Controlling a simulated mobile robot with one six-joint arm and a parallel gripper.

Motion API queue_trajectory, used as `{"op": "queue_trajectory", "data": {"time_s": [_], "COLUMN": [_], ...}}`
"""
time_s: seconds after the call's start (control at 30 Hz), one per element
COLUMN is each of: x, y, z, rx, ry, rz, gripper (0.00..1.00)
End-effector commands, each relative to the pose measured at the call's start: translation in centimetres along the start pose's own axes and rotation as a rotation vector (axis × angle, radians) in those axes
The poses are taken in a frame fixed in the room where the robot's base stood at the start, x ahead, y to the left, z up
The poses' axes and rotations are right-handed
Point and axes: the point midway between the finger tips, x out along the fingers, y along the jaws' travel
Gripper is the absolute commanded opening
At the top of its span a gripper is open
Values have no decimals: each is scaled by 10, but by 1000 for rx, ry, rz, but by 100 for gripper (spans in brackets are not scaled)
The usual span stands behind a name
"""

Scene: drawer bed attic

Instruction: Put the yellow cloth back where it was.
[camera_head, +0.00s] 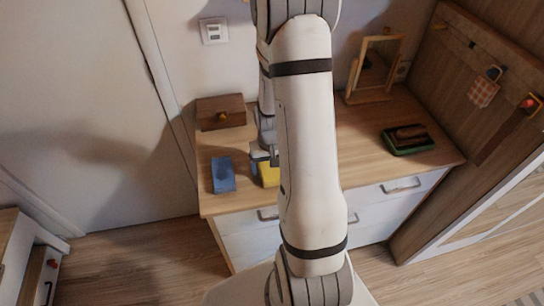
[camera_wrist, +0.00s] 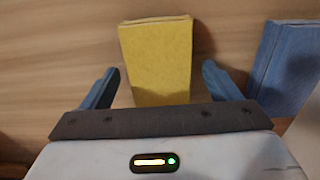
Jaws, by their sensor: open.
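The yellow cloth (camera_wrist: 155,62) is a folded, flat block lying on the wooden dresser top. In the wrist view it lies between and ahead of my gripper's two blue fingers (camera_wrist: 160,88), with a gap on each side. My gripper is open and holds nothing. In the head view my arm hides most of the gripper, and only part of the yellow cloth (camera_head: 268,175) shows beside the arm.
A folded blue cloth (camera_head: 223,175) lies left of the yellow one. A brown wooden box (camera_head: 221,112) stands behind it. A green tray (camera_head: 408,148) with brown items and a small mirror (camera_head: 374,68) are on the right. Pegboard items hang on the right wall.

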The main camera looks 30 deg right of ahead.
Motion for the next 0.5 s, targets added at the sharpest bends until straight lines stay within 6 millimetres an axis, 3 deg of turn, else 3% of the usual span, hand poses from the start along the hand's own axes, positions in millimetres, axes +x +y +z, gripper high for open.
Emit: {"op": "queue_trajectory", "data": {"time_s": [0.17, 0.5], "x": [-20, -84], "y": [0, 0], "z": [-1, -1], "rx": [0, 1], "ry": [5, 7], "rz": [0, 0], "gripper": [83, 83]}}
